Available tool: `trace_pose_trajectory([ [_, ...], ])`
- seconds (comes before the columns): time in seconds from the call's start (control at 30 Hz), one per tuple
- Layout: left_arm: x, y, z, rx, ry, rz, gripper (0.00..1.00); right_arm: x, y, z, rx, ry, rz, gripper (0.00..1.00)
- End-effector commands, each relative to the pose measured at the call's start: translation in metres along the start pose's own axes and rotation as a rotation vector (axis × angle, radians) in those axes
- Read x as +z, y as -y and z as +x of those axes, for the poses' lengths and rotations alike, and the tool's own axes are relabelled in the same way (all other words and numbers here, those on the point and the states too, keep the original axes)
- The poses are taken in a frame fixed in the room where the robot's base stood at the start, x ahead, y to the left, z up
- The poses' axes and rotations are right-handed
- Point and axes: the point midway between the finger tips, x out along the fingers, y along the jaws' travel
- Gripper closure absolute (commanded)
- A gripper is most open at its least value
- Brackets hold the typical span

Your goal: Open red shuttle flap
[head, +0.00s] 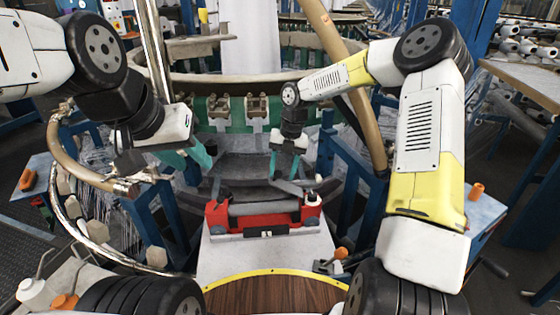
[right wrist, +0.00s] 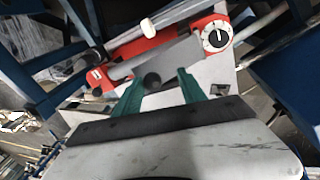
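The red shuttle (head: 222,217) lies on a pale grey plate in the middle of the head view, with a grey cylinder along its top. In the right wrist view the red shuttle (right wrist: 128,50) runs diagonally, with a white round dial at its right end. Which part is the flap, I cannot tell for certain. My right gripper (head: 288,184) hangs just above the shuttle's back right part. In its wrist view the teal fingers (right wrist: 157,77) are apart with a dark knob between them; contact is unclear. My left gripper (head: 188,172) is behind and left of the shuttle, its teal fingers apart and empty.
The pale plate (head: 225,258) carries the shuttle, with a wooden yellow-edged top (head: 275,292) in front. Blue loom posts (head: 345,165) flank it. A curved metal ring (head: 75,225) stands left. An orange-handled part (head: 340,254) sits right of the plate.

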Motion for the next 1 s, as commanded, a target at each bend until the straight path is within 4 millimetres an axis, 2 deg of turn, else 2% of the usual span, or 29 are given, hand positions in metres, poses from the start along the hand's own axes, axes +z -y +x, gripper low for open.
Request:
trace_pose_trajectory([
  [0.17, 0.0, 0.0, 0.0, 0.0, 0.0, 0.0, 0.64, 0.0, -0.001, -0.005, 0.002, 0.001, 0.0, 0.52],
  [0.6, 0.0, 0.0, 0.0, 0.0, 0.0, 0.0, 0.64, 0.001, 0.001, -0.07, 0.0, 0.002, 0.001, 0.52],
  [0.73, 0.0, 0.0, 0.0, 0.0, 0.0, 0.0, 0.64, 0.0, 0.001, -0.077, 0.0, 0.001, 0.002, 0.52],
  [1.0, 0.0, 0.0, 0.0, 0.0, 0.0, 0.0, 0.64, 0.0, 0.001, -0.078, 0.0, 0.0, 0.001, 0.52],
])
